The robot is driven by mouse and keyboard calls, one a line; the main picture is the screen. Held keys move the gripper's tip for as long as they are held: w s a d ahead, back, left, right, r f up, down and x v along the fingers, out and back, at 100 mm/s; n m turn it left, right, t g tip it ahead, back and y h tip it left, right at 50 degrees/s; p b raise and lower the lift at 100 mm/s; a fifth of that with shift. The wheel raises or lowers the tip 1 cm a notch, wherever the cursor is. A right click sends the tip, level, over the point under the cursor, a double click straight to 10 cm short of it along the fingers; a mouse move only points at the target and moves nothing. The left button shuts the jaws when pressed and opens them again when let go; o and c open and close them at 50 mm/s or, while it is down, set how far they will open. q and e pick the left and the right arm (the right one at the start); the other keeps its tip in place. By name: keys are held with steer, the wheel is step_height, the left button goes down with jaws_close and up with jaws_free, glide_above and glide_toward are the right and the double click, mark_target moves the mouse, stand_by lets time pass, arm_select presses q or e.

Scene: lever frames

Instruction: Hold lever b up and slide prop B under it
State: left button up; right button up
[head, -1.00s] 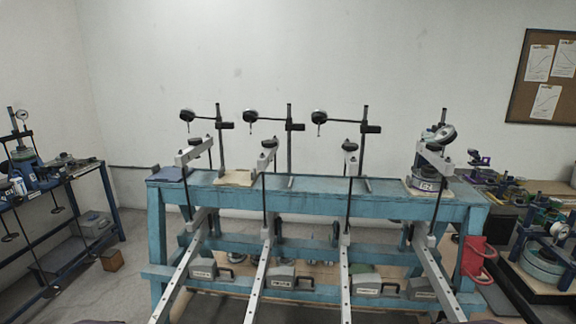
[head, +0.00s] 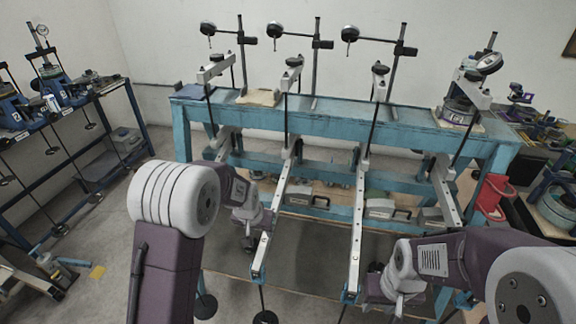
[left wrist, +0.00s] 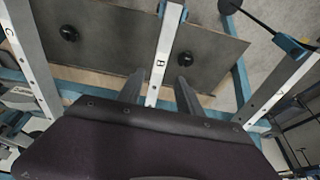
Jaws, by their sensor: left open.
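Lever b (left wrist: 158,70) is a pale metal bar with holes, marked B, in the middle of the left wrist view. In the head view I take it to be the second lever from the left (head: 273,223). My left gripper (left wrist: 160,88) is open, one finger on each side of the lever in that view; contact cannot be seen. In the head view the left gripper (head: 248,241) is beside that lever, partly hidden by my wrist. My right gripper (head: 397,297) is low, right of the third lever; its fingers are unclear. I cannot identify prop B.
Lever C (left wrist: 30,60) and lever A (left wrist: 280,88) flank lever b. The blue frame (head: 330,122) carries dial gauges on posts. Labelled grey boxes (head: 303,196) sit on its lower shelf. Hanging black discs (head: 205,306) are below the lever ends. A red container (head: 493,196) is at right.

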mark_target(265, 238)
arm_select(q)
steer(key=b+x, duration=0.5)
steer(key=x, duration=0.4)
steer(key=shift+w+f+b, duration=0.25)
steer(key=shift+f+b, duration=0.1)
steer(key=shift+f, duration=0.1)
